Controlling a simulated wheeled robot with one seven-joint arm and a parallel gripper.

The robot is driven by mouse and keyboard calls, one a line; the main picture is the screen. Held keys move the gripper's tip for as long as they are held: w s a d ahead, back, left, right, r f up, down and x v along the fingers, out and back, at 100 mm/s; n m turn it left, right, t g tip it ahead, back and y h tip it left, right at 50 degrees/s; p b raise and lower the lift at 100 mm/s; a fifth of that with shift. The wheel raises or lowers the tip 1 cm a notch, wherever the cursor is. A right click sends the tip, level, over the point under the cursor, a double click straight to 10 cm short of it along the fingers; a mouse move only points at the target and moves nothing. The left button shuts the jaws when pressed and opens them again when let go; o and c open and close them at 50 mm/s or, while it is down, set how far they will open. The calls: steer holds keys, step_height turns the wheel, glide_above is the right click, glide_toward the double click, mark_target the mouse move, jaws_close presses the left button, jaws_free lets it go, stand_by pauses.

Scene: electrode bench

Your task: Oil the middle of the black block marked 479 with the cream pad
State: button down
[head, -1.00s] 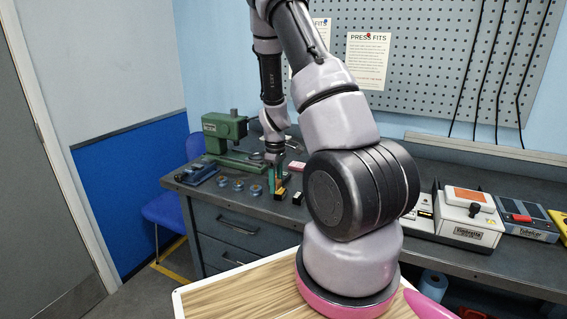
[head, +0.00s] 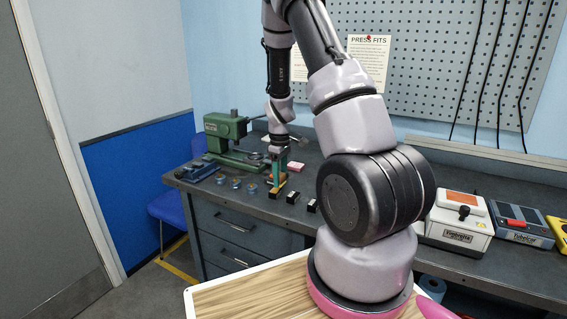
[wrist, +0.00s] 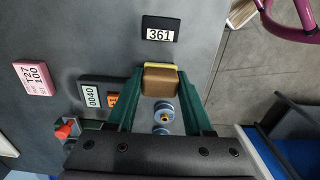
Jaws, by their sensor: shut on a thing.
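My gripper (wrist: 160,110) has green fingers shut on a brown block with a yellowish edge (wrist: 160,82); I cannot tell for sure that this is the cream pad. In the head view my gripper (head: 278,165) points down over the bench, with the brown block (head: 278,181) low, just above or at a black block (head: 273,192). I cannot tell whether they touch. A black block marked 361 (wrist: 159,30) lies ahead of the fingers in the wrist view. No 479 mark is readable. Two more black blocks (head: 292,197) (head: 312,205) stand to the right in the head view.
A green press (head: 225,128) stands behind left. White (head: 458,221) and dark (head: 523,222) boxes stand right.

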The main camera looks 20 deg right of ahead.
steer(key=shift+r, duration=2.65)
